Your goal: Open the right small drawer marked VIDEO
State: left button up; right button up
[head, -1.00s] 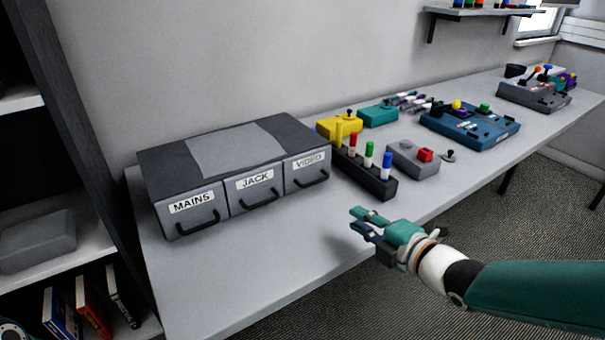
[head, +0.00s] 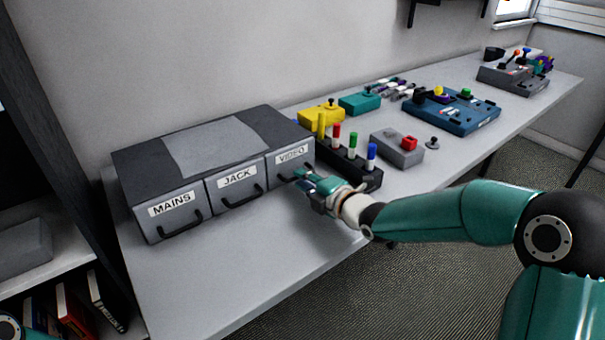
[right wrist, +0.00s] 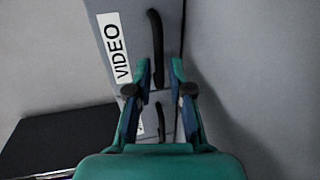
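The grey drawer unit (head: 140,166) stands on the table at left with three drawers. The VIDEO drawer (head: 310,156) is its rightmost one and looks shut. Its black handle (head: 284,180) is partly hidden by my right gripper (head: 303,181), which is just in front of it. In the right wrist view, the VIDEO label (right wrist: 115,50) and the handle (right wrist: 154,35) show beyond the gripper (right wrist: 160,80). Its fingers are apart, with the handle's lower end in line with the gap; I cannot tell whether they touch it.
A dark rack (head: 352,167) with coloured pegs stands right beside the VIDEO drawer, close to my right gripper. A grey box (head: 398,150) with a red button is farther right. The table (head: 235,255) in front of the drawers is clear.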

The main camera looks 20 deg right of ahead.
jog(key=shift+x, duration=1.5)
grip_shut()
